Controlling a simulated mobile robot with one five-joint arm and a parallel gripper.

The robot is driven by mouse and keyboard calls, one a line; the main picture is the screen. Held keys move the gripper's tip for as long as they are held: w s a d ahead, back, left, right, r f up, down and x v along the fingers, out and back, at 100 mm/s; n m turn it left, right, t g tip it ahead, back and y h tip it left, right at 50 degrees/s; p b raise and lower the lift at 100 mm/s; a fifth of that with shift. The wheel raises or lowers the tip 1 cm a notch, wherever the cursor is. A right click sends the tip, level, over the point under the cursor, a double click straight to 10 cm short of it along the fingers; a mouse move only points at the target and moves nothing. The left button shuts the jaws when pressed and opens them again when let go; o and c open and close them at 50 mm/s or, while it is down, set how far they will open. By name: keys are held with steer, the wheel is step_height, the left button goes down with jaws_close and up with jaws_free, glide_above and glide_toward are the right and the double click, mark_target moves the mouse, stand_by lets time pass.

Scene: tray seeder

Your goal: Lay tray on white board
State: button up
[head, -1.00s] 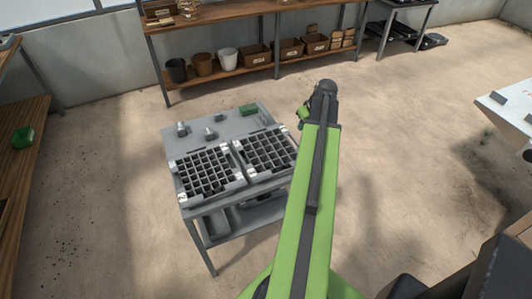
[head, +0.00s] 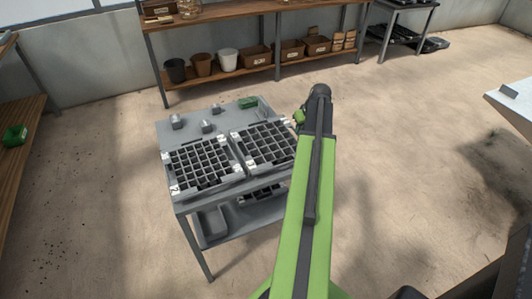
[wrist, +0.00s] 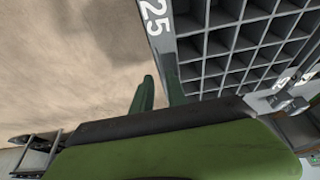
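Two grey cell trays lie side by side on a grey metal table, the left tray (head: 174,188) and the right tray (head: 251,168). In the head view my gripper (head: 299,117) is by the far right corner of the right tray, partly hidden by my arm. In the wrist view a tray rim (wrist: 153,30) marked 25 runs down toward my gripper (wrist: 159,90). The two green fingers stand slightly apart, one over the floor side and one over the tray side. Contact with the rim is not clear. A white board-like surface (head: 512,100) is cut off at the right edge.
The grey table (head: 192,130) also holds small metal fittings and a green block (head: 248,103), with a shelf below. A wooden shelf (head: 230,78) with pots and boxes stands behind. Bare floor (head: 410,150) lies between the table and the white surface.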

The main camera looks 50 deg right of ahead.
steer(key=b+x, duration=0.4)
steer(key=x, duration=0.1)
steer(key=shift+w+b, duration=0.35)
steer(key=shift+b, duration=0.05)
steer(key=shift+a+r, duration=0.1)
steer(key=shift+r, duration=0.05)
jaws_close()
